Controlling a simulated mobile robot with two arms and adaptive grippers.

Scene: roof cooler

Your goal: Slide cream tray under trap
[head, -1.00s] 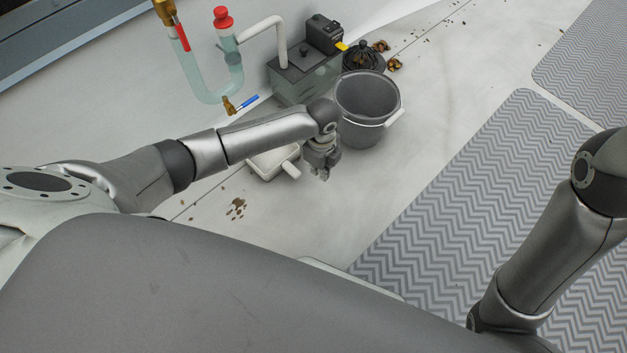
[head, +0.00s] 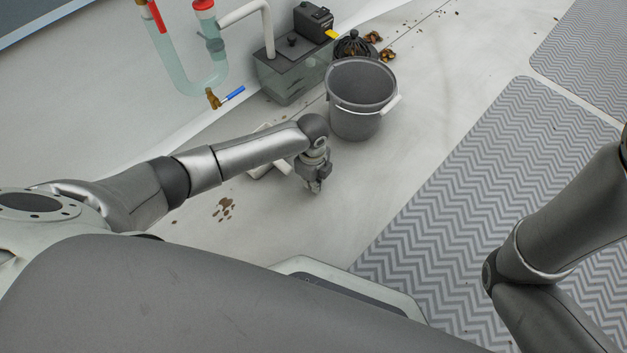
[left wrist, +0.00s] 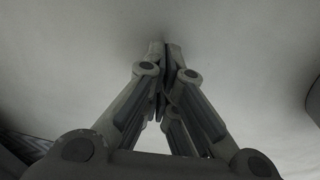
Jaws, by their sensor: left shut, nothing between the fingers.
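The cream tray (head: 266,171) lies on the pale floor behind my left forearm, which hides most of it; only its near edge shows below the arm and a bit above. The trap, a clear U-shaped pipe (head: 190,84) with a brass drain valve and blue lever (head: 231,96), hangs by the wall, up and left of the tray. My left gripper (head: 315,188) points down, right of the tray and apart from it. In the left wrist view its fingertips (left wrist: 165,50) meet with nothing between them. My right arm shows at the right, but its gripper is out of view.
A grey bucket (head: 361,98) with a white handle stands beyond my left gripper. Behind it are a tank with a dark lid (head: 290,72), a black domed strainer (head: 355,46) and brown leaves. Brown spots (head: 224,208) mark the floor; zigzag mats (head: 480,190) cover the right.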

